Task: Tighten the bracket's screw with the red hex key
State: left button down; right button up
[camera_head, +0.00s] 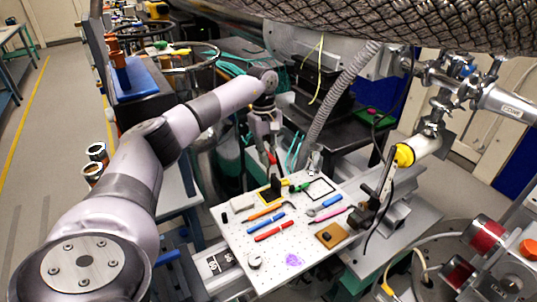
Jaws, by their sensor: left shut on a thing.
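A white perforated board (228,236) lies in the middle of the view with tools on it. My left gripper (271,153) points down over its back edge, shut on a thin red tool (272,160) that looks like the red hex key. Below the gripper is a small black and yellow piece (270,192), perhaps the bracket. The screw is too small to make out, and I cannot tell whether the tool's tip touches anything. My right gripper is out of view.
On the board lie an orange-handled tool (264,212), a blue one (266,224), a red-handled one (274,231), a pink one (329,216) and a brown plate (331,236). A ribbed hose (338,92) hangs behind. Beamline equipment with a yellow ring (404,156) stands right.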

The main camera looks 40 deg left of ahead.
pick_arm(q)
jog(key=shift+f+b, duration=1.25)
jog(key=shift+f, duration=0.65)
jog(key=n+p, duration=0.1)
jog(key=n, duration=0.1)
jog(key=shift+n, duration=1)
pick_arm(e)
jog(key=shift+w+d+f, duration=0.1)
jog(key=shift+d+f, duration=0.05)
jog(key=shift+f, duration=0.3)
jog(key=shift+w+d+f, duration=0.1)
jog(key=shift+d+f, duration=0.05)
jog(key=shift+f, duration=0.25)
pick_arm(q)
jog(key=shift+r+n+t+p, duration=0.1)
jog(key=shift+n+t+p, duration=0.2)
jog(key=shift+n+p, duration=0.6)
jog(key=shift+s+n, duration=0.1)
jog(key=shift+n, duration=0.8)
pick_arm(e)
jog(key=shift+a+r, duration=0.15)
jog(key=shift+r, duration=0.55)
